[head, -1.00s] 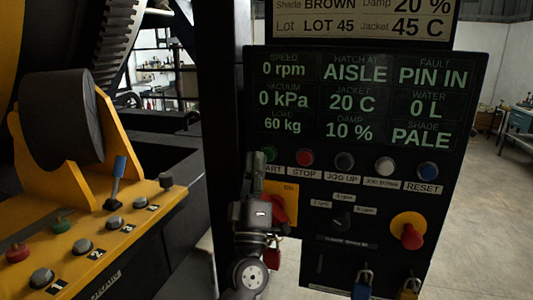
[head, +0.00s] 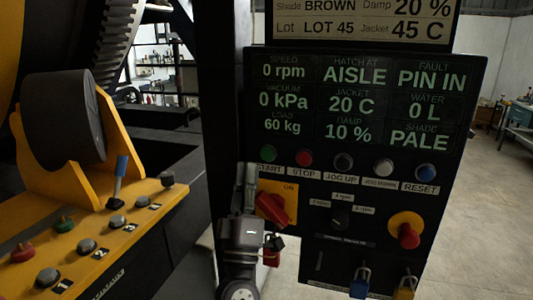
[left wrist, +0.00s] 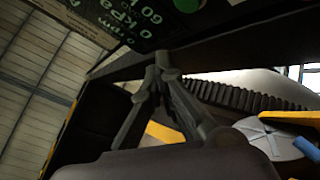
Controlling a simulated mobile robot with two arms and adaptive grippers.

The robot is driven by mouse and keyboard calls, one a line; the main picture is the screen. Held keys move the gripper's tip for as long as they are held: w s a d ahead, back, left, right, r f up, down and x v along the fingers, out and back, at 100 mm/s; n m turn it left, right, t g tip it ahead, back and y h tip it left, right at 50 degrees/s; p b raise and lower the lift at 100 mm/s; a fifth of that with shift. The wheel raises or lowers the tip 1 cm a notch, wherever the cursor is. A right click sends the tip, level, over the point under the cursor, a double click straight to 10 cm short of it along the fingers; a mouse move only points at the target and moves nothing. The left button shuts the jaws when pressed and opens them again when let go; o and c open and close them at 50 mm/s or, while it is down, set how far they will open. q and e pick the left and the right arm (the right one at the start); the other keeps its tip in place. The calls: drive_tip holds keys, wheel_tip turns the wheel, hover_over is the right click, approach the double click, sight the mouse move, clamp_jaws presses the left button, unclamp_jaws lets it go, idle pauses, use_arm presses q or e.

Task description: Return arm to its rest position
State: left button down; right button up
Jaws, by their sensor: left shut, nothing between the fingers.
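My left gripper (head: 250,168) is in front of the left edge of the black control panel (head: 460,120), pointing up. Its fingers are shut and empty. It is just left of the red rotary switch (head: 272,207) on its yellow plate, and below the green start button (head: 267,154). I cannot tell whether it touches the panel. In the left wrist view the fingers (left wrist: 163,68) meet at their tips, with the panel's display and green button above. My right gripper is not in view.
A red padlock (head: 272,258) hangs beside my left wrist. A red emergency knob (head: 408,234), a blue padlock (head: 361,283) and a yellow padlock (head: 405,287) are to the right. A yellow console (head: 130,236) with a blue-handled lever (head: 120,170) stands left. Open floor lies at right.

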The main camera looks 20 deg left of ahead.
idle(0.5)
